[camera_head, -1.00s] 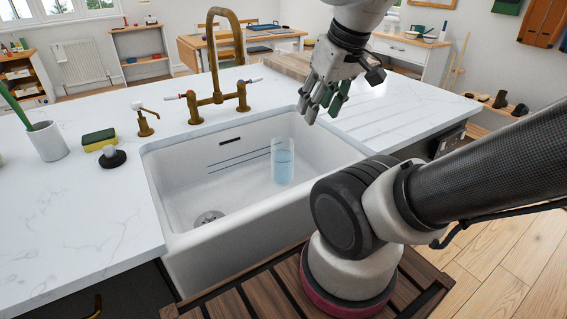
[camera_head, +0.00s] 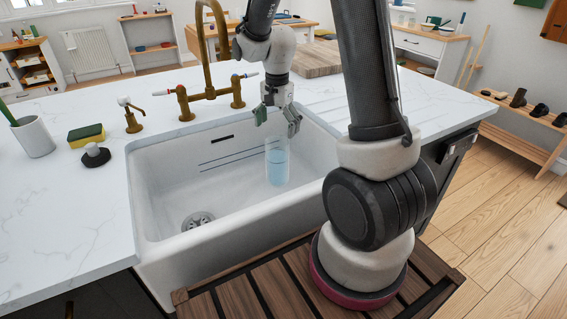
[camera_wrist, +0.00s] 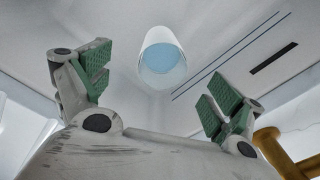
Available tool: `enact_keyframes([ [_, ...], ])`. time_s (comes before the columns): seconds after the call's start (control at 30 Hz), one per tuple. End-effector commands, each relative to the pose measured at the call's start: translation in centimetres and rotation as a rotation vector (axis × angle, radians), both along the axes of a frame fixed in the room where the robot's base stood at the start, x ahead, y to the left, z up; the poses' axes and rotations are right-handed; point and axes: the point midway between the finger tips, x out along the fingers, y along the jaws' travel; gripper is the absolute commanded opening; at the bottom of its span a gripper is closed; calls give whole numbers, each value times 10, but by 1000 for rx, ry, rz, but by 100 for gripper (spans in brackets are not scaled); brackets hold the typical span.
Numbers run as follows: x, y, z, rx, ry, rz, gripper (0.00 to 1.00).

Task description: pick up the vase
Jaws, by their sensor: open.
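The vase (camera_head: 277,164) is a clear glass cylinder with pale blue liquid in it. It stands upright in the white sink (camera_head: 160,222), towards the right end. In the wrist view the vase (camera_wrist: 162,57) appears beyond the fingers, in the gap between them, with its open rim facing the camera. My gripper (camera_head: 277,120) is open and empty, pointing down just above the vase's rim in the head view. In the wrist view the green-padded fingers of my gripper (camera_wrist: 160,95) are spread wide. I see no contact between fingers and vase.
A brass tap (camera_head: 212,60) rises behind the sink, close to my gripper. A soap dispenser (camera_head: 130,116), a sponge (camera_head: 86,135), a dark plug (camera_head: 95,154) and a white cup (camera_head: 33,137) stand on the left counter. A wooden board (camera_head: 310,60) lies behind the sink.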

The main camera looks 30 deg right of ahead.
Motion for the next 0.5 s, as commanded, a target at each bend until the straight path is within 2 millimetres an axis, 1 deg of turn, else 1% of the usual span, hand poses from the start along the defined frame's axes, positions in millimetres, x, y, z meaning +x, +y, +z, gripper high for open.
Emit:
enact_keyframes([
  [0.03,5,0,-16,1,18,-36,93],
  [0.1,10,1,-29,2,29,-78,93],
  [0.23,14,1,-45,1,38,-115,93],
  [0.5,14,0,-78,2,40,-117,93],
])
